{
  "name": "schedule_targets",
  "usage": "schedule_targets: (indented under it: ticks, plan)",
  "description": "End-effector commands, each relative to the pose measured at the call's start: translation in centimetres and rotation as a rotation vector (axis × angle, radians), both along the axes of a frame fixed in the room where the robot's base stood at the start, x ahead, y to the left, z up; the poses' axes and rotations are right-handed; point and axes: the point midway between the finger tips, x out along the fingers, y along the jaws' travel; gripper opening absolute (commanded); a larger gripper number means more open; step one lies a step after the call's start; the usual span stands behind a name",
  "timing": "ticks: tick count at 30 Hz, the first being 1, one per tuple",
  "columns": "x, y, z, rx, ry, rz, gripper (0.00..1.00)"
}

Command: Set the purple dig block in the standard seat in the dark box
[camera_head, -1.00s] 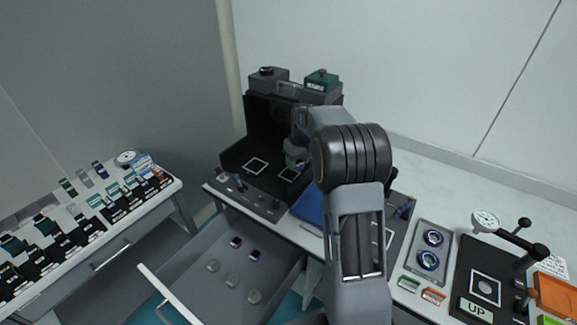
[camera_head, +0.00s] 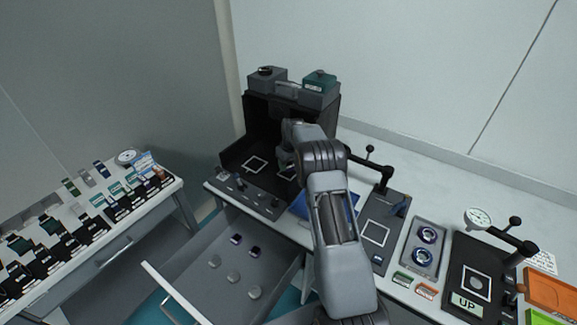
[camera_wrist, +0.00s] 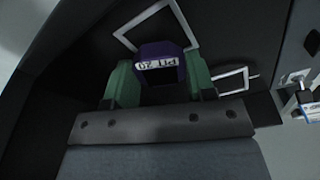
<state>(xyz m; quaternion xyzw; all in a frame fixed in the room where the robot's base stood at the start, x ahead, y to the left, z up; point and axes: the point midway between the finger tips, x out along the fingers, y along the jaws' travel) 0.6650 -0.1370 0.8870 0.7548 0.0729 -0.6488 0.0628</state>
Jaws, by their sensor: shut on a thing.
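The purple block (camera_wrist: 160,62), with a white label on its top edge, is held between the two green fingers of my gripper (camera_wrist: 162,82) in the wrist view. The dark box (camera_head: 258,122) stands open-fronted at the back of the table in the head view. My gripper (camera_head: 284,163) reaches inside it, low over the right white square outline (camera_head: 281,176); the block is hidden there. The left white square outline (camera_head: 255,165) is clear. In the wrist view one white outline (camera_wrist: 122,36) lies behind the block and another (camera_wrist: 236,74) to its right. I cannot tell if the block touches the floor.
A panel with knobs (camera_head: 243,193) fronts the box. A blue item (camera_head: 312,203) lies right of it. A black lever fixture (camera_head: 384,178) stands farther right. An open drawer (camera_head: 210,290) holds several small round pieces. The left table (camera_head: 150,205) carries several small blocks.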

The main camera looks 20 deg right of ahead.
Motion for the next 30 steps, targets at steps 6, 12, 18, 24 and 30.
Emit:
schedule_targets:
  ticks: [6,12,18,24,30]
  plan:
    - [0.0,0.0,-1.5,0.0,-0.001,0.0,0.26]
    - [0.0,0.0,-1.6,0.0,-0.001,0.0,0.26]
    - [0.0,0.0,-2.3,0.0,-0.001,0.0,0.26]
    - [0.0,0.0,-2.8,0.0,-0.001,0.0,0.26]
    - [0.0,0.0,-2.7,0.0,0.0,0.0,0.59]
